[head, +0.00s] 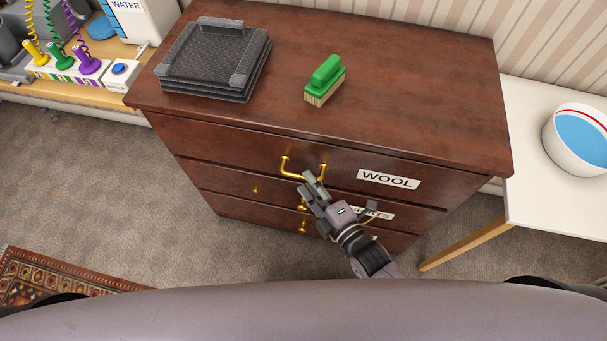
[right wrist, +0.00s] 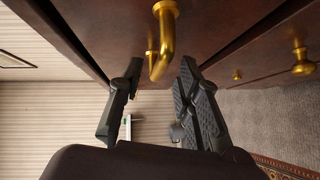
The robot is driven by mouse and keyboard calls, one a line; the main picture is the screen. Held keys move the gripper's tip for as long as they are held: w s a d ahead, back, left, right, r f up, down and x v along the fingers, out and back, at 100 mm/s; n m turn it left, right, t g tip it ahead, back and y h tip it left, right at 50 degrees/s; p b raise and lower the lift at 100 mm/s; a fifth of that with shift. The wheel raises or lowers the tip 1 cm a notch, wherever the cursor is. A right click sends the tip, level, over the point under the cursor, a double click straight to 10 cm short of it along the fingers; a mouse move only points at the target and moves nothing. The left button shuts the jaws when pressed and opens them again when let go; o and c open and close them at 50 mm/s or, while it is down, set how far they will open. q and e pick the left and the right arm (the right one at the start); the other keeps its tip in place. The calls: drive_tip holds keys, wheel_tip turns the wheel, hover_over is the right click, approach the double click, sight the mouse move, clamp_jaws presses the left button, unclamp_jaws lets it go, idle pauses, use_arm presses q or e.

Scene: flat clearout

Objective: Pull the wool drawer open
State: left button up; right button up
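The wool drawer (head: 250,146) is the top drawer of a dark wooden chest, marked with a white WOOL label (head: 388,180). Its front looks flush with the chest. Its brass bow handle (head: 286,168) also shows in the right wrist view (right wrist: 164,38). My right gripper (head: 311,180) is at the right part of this handle. In the right wrist view its two fingers (right wrist: 158,75) are apart, with the handle's bar end between their tips and a gap on each side. My left gripper is not in view.
On the chest top (head: 410,80) are a stack of dark trays (head: 215,55) and a green brush (head: 325,82). Lower drawers have brass knobs (head: 255,190). A white table (head: 540,190) with a bowl (head: 580,138) stands right. Carpet is free at front left.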

sight(303, 178)
drive_tip(key=shift+x, duration=1.7)
drive_tip(key=shift+c, duration=0.5)
clamp_jaws()
